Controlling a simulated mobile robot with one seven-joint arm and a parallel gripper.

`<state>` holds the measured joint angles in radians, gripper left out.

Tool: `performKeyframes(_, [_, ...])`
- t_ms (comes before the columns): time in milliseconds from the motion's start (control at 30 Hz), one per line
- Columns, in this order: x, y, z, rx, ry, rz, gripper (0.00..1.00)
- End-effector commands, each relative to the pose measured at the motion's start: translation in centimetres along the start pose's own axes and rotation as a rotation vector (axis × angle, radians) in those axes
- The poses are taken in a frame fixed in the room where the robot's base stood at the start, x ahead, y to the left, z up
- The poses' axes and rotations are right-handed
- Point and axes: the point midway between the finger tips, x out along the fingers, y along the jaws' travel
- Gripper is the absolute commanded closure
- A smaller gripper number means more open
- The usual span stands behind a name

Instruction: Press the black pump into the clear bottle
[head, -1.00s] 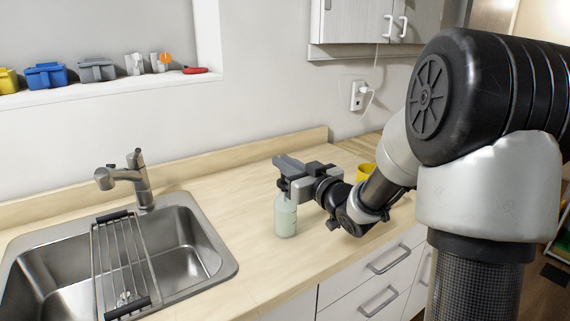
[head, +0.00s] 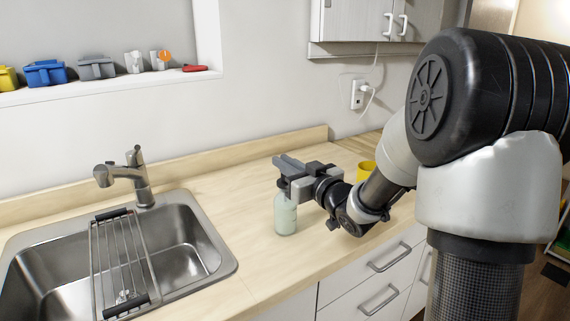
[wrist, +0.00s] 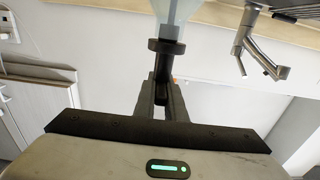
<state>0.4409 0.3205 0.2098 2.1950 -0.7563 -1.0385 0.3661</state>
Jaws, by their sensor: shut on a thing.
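The clear bottle (head: 285,217) stands upright on the wooden counter, pale green in the head view. My gripper (head: 286,180) is at the bottle's top, level with its neck. In the wrist view, which is upside down, my gripper (wrist: 160,100) is shut on the black pump (wrist: 166,47). The pump's wide collar meets the neck of the clear bottle (wrist: 174,14). I cannot tell how deep the pump sits in the neck. In the head view the gripper hides the pump.
A steel sink (head: 190,262) with a wire rack (head: 122,262) and a faucet (head: 125,178) lies to the left. A yellow cup (head: 366,171) stands behind my arm. Several small items line the ledge (head: 110,88). The counter between sink and bottle is clear.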

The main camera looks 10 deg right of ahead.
Motion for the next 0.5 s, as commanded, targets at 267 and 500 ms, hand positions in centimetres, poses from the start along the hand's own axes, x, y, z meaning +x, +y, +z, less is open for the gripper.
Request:
performKeyframes(267, [0.01,0.0,0.07,0.0,0.0,0.0,1.0])
performKeyframes(500, [0.01,0.0,0.06,0.0,0.0,0.0,0.79])
